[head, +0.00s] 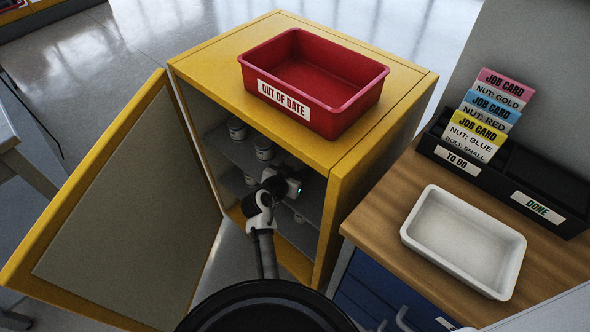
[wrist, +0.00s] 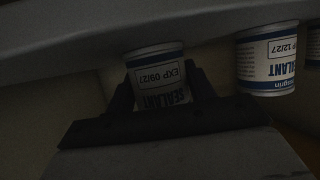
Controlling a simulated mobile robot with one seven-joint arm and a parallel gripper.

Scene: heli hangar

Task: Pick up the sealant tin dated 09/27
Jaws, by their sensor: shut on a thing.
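In the wrist view my gripper (wrist: 163,101) is shut on a white and blue sealant tin (wrist: 155,65) whose label reads EXP 09/27, upside down in the picture. The black fingers are on both sides of the tin. In the head view my arm reaches into the open yellow cabinet (head: 340,225), and the held tin is hidden behind my wrist. A second sealant tin (wrist: 268,58), marked EXP 12/27, stands to the right in the wrist view, apart from the fingers.
More tins stand on the cabinet shelves, one of them (head: 236,128) at the upper left. The cabinet door (head: 130,210) stands open to the left. A red OUT OF DATE bin (head: 345,115) sits on top. A white tray (head: 460,285) lies on the wooden bench at right.

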